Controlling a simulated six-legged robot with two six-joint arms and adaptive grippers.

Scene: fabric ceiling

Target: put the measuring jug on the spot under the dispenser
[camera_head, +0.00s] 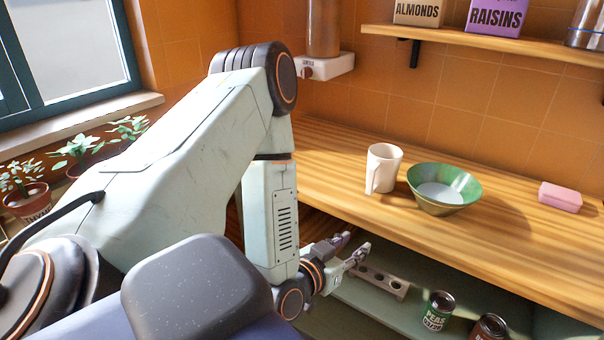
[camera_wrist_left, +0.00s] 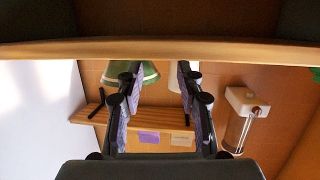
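The measuring jug (camera_head: 382,168), a pale cup-like vessel with a handle at its front left, stands upright on the wooden counter. In the left wrist view a pale piece of it (camera_wrist_left: 175,78) shows behind a finger. The dispenser (camera_head: 328,66) is on the back wall, a white block under a brown cylinder; it also shows in the left wrist view (camera_wrist_left: 245,102). I cannot make out the spot under it; my left arm covers part of that area. My left gripper (camera_head: 354,247) is open and empty, below the counter's front edge, apart from the jug. My right gripper is not in view.
A green bowl (camera_head: 444,188) stands close right of the jug, and a pink block (camera_head: 560,197) lies farther right. A shelf (camera_head: 480,42) holds boxes above. Below the counter (camera_head: 480,245) are a holed rack (camera_head: 383,283) and cans (camera_head: 438,311). Potted plants (camera_head: 75,152) stand by the window.

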